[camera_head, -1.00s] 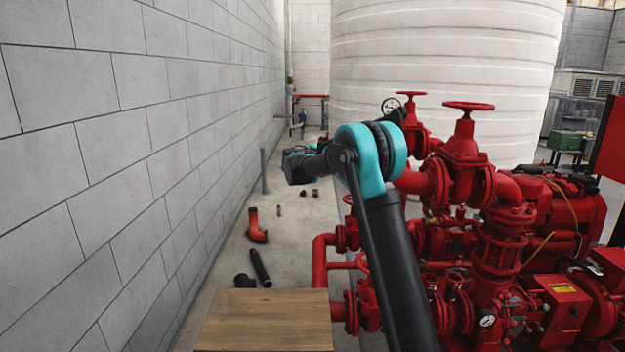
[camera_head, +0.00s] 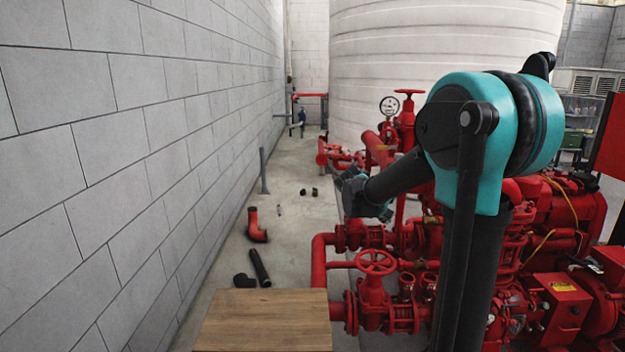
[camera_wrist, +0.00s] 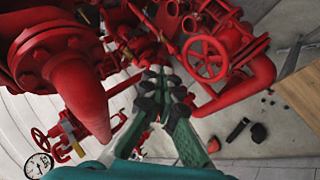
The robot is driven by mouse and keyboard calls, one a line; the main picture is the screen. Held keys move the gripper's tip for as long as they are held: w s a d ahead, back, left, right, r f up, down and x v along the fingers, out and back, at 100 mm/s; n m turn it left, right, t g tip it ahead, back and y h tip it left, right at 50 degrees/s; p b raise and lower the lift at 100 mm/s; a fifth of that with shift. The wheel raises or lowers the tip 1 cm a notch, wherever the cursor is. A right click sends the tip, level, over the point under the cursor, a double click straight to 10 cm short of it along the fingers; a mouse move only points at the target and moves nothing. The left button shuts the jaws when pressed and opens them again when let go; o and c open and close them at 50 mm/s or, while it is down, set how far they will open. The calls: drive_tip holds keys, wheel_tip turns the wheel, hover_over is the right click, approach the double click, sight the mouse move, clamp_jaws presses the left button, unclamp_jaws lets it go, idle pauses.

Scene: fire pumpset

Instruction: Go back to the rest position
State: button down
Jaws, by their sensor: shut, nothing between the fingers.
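My gripper (camera_wrist: 165,90) shows in the wrist view, its dark padded fingers drawn together with nothing between them. It points toward the red pump pipes, and I cannot tell how far off they are. In the head view my arm rises at the right and bends left, and the wrist end hangs in front of the red pipework; the fingertips are too unclear there. The red pumpset (camera_head: 560,300) fills the right side. A red handwheel (camera_head: 376,262) stands below my wrist; a handwheel also shows in the wrist view (camera_wrist: 204,58).
A grey block wall (camera_head: 130,150) runs along the left. A large white tank (camera_head: 440,55) stands behind. A wooden top (camera_head: 265,320) is at the front. Loose pipe pieces, a red elbow (camera_head: 256,226) and a black pipe (camera_head: 260,268), lie on the floor strip.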

drive_tip(key=s+a+f+m+y, duration=0.1)
drive_tip(key=s+f, duration=0.4)
drive_tip(key=s, duration=0.5)
drive_tip(key=s+a+f+m+g+y, duration=0.1)
drive_tip(key=s+f, duration=0.4)
drive_tip(key=s, duration=0.5)
drive_tip(key=s+a+f+m+g+y, duration=0.1)
drive_tip(key=s+a+f+y, duration=0.2)
drive_tip(key=s+f, duration=0.3)
drive_tip(key=s+y, duration=0.1)
drive_tip(key=s, duration=0.3)
drive_tip(key=shift+s+m+y, duration=0.3)
drive_tip(key=shift+s+y, duration=0.1)
